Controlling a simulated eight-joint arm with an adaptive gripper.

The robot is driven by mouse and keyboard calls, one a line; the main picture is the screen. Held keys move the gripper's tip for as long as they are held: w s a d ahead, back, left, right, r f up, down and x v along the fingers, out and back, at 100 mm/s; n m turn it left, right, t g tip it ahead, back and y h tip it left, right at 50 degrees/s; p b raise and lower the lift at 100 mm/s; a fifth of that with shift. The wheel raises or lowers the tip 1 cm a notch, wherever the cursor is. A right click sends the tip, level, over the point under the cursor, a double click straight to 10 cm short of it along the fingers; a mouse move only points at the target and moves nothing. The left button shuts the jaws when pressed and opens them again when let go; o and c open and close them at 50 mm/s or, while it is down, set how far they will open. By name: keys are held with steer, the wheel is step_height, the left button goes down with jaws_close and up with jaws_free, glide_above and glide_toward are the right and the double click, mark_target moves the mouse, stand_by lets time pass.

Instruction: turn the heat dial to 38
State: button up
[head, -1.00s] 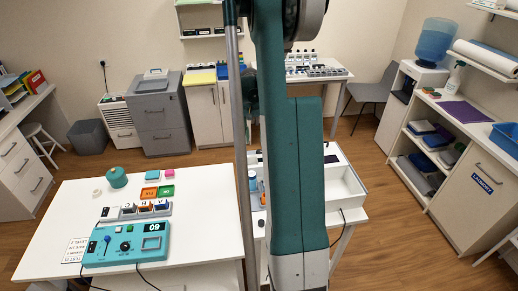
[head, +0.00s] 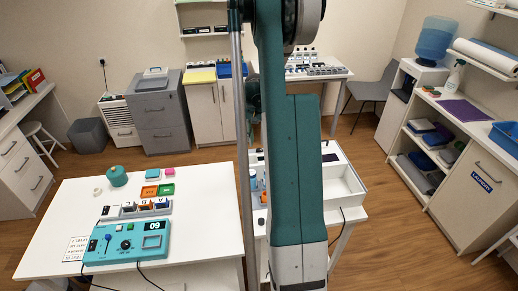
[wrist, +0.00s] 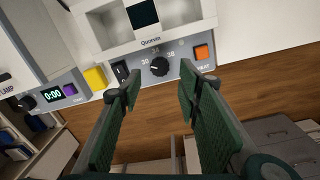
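The heat dial (wrist: 159,66) is a small black knob on the grey front panel of a white device (wrist: 102,27), seen in the wrist view. Labels 30 and 38 flank it, with another number above. Its pointer is too small to read. An orange button (wrist: 201,52) marked HEAT is to its right. My gripper (wrist: 160,82) is open and empty. Its two dark green fingers straddle the dial's position in the picture, tips just short of it. I cannot see contact. In the head view my arm hides the dial and gripper; part of the white device (head: 346,184) shows.
A black rocker switch (wrist: 121,70), yellow button (wrist: 95,78), purple button (wrist: 69,89) and a timer display (wrist: 52,94) reading 0:00 share the panel. A teal control box (head: 125,243) stands on the left white table (head: 60,215). Wooden floor is open beyond the panel edge.

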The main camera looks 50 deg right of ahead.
mark_target(259, 150)
steer(key=shift+s+f, duration=0.1)
steer(key=shift+f, duration=2.75)
steer(key=c, duration=0.9)
